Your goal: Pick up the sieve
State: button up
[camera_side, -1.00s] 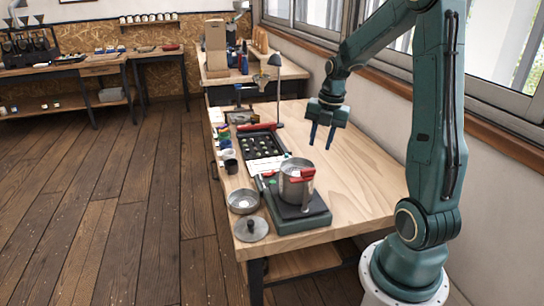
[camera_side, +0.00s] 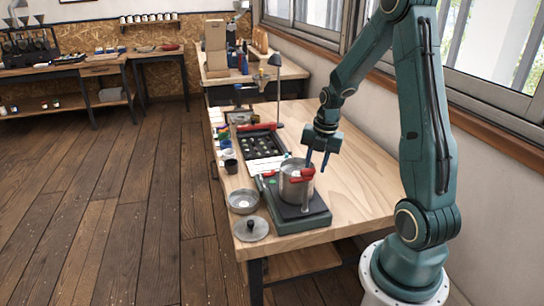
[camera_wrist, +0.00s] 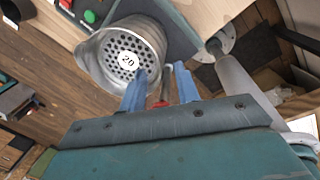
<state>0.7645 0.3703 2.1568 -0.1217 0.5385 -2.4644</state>
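The sieve (camera_side: 291,187) is a metal cup with a red handle (camera_side: 303,175), standing upright on a dark green device (camera_side: 292,221) near the table's front. In the wrist view the sieve (camera_wrist: 121,57) shows a perforated bottom marked "20". My gripper (camera_side: 317,168) points down at the sieve's right side, by the handle. In the wrist view my gripper (camera_wrist: 160,78) is open, its two fingers apart with the red handle between them. I cannot tell whether either finger touches the handle or the cup wall.
A round metal dish (camera_side: 243,208) and a lid with a dark knob (camera_side: 252,236) lie left of the device. A black tray (camera_side: 263,145) and a lamp (camera_side: 277,100) stand farther back. The table's right side (camera_side: 356,178) is clear.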

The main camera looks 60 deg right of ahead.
jog(key=shift+w+f, duration=0.15)
jog(key=shift+f, duration=0.85)
